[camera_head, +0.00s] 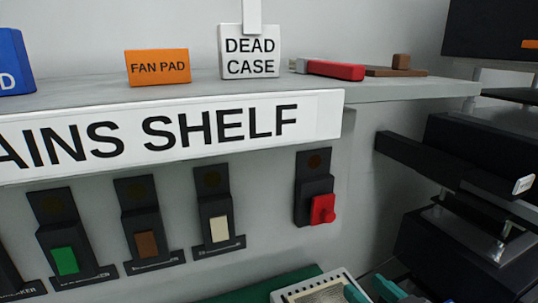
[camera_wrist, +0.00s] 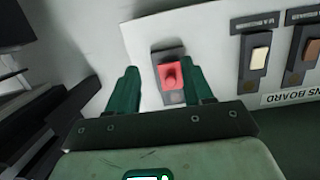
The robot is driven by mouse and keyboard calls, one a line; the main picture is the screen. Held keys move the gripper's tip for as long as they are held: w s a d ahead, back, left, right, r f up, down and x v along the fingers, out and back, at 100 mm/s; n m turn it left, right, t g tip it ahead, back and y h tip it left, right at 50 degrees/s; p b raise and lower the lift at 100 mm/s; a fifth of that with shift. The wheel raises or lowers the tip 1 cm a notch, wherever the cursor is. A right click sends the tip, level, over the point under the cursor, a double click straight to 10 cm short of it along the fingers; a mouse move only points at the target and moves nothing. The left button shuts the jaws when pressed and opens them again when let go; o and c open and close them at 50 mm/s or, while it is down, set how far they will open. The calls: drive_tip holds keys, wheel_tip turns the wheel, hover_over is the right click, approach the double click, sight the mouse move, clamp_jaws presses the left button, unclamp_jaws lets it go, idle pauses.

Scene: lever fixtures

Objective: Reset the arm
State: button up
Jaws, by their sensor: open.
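A red lever (camera_head: 322,209) sits on a dark plate at the right end of the row of wall fixtures, with its knob low on the plate. My gripper (camera_head: 372,291) shows as teal fingertips at the bottom edge of the head view, below and right of the red lever. In the wrist view the green fingers of my gripper (camera_wrist: 163,72) are spread apart and empty. The red lever (camera_wrist: 171,75) appears between them there, farther off on the wall. I see no contact with it.
Left of the red lever are a cream lever (camera_head: 219,229), a brown lever (camera_head: 146,243) and a green lever (camera_head: 65,261). The shelf (camera_head: 415,89) above juts out, holding an orange pad (camera_head: 158,67), a white "DEAD CASE" box (camera_head: 250,52) and a red tool (camera_head: 336,70).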

drive_tip(key=s+d+f+m+g+h+b, duration=0.1)
drive_tip(key=s+d+f+g, duration=0.2)
drive_tip(key=f, duration=0.4)
drive_tip(key=s+f+g+h, duration=0.1)
drive_tip(key=s+f+g, duration=0.1)
drive_tip(key=s+f, duration=0.35)
drive_tip(key=s+d+f+m+g+h+b, duration=0.1)
drive_tip(key=s+d+f+g, duration=0.15)
drive_tip(key=f, duration=0.65)
drive_tip(key=s+d+f+m+g+h, duration=0.1)
drive_tip(key=s+f+g, duration=0.2)
drive_tip(key=s+f, duration=0.2)
drive_tip(key=s+d+f+g, duration=0.2)
drive_tip(key=s+f, duration=0.3)
drive_tip(key=s, duration=0.5)
drive_tip(key=shift+d+f+m+g+h+b, duration=0.3)
drive_tip(key=shift+m+g+h+b, duration=0.1)
drive_tip(key=shift+g, duration=0.45)
